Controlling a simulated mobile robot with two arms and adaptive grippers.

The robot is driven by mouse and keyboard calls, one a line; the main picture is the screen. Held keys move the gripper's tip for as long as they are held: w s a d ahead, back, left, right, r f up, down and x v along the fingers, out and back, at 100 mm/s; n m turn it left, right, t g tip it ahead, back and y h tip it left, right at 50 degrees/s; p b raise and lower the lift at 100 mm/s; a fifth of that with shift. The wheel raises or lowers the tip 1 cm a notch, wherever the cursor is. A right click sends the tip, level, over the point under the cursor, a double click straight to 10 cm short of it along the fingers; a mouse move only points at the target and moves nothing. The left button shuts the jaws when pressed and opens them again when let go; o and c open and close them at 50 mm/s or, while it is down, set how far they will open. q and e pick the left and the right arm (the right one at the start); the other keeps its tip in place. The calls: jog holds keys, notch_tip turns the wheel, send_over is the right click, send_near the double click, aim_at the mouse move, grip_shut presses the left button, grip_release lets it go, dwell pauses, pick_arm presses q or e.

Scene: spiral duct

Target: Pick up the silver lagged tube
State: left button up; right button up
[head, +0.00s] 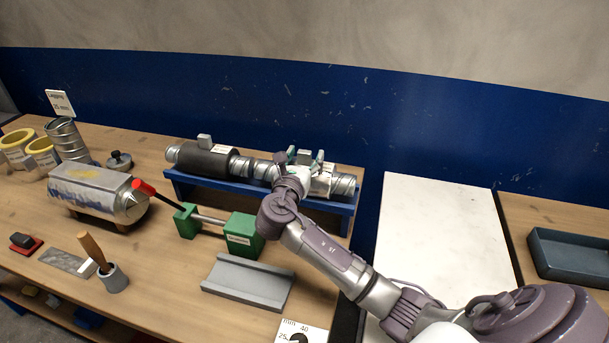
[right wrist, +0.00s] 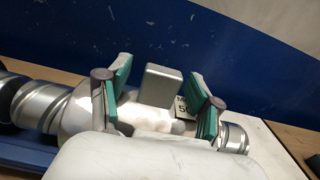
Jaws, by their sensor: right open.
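The silver lagged tube (head: 322,182) lies on the blue rack (head: 318,204) at the back right, partly hidden by my right gripper. In the right wrist view the silver tube (right wrist: 78,112) runs across below the fingers, with a grey block-shaped grip (right wrist: 163,85) standing up from it and a white label beside the grip. My right gripper (head: 304,158) is over this tube. In the right wrist view its green-padded fingers (right wrist: 160,92) are open, one on each side of the grip, with gaps visible. My left gripper is not in view.
A black lagged tube (head: 203,161) lies on the rack's left part. On the bench are a green clamp (head: 240,233), a grey channel block (head: 248,280) and a silver cylinder (head: 92,190). A white surface (head: 440,230) and a dark tray (head: 572,253) are at right.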

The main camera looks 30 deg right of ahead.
jog(key=shift+a, duration=0.1)
grip_shut()
jog(key=shift+r, duration=0.2)
dwell(0.3)
